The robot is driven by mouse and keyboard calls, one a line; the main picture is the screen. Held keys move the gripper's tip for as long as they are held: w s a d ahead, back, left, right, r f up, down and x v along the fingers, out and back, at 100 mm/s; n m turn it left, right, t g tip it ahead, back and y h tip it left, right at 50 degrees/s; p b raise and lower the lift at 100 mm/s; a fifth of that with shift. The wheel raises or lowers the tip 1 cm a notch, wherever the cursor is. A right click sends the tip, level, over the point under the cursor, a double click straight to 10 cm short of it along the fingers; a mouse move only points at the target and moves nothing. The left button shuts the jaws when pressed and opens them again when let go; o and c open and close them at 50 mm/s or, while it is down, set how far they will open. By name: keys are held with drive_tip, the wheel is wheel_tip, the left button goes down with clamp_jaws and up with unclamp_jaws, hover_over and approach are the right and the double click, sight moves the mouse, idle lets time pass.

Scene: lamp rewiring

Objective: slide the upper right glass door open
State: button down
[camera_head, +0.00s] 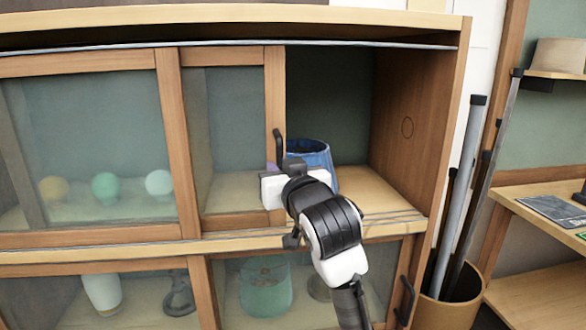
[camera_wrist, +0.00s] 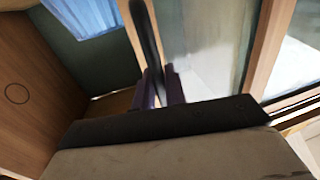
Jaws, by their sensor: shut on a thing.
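The upper right glass door (camera_head: 229,120) has a wooden frame and a black bar handle (camera_head: 279,146) on its right edge. It stands partly slid to the left, overlapping the upper left glass door (camera_head: 95,125), with an opening to its right. My gripper (camera_head: 272,172) is at the handle's lower part, and in the wrist view its purple fingers (camera_wrist: 162,88) are shut around the black handle (camera_wrist: 147,45). The fingertips are mostly hidden by my wrist in the head view.
A blue ribbed object (camera_head: 312,153) stands in the opened compartment, just behind my gripper. Several bulbs (camera_head: 105,186) sit behind the left door. Below are lower glass doors with a glass vessel (camera_head: 266,285). A bin with tubes (camera_head: 450,295) stands right of the cabinet.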

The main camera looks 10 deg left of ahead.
idle(0.3)
drive_tip(key=c, duration=1.8)
unclamp_jaws()
drive_tip(key=shift+a, duration=0.1)
drive_tip(key=b+v, duration=0.3)
drive_tip(key=v, duration=1)
drive_tip(key=shift+s+d, duration=0.25)
drive_tip(key=shift+s, duration=0.05)
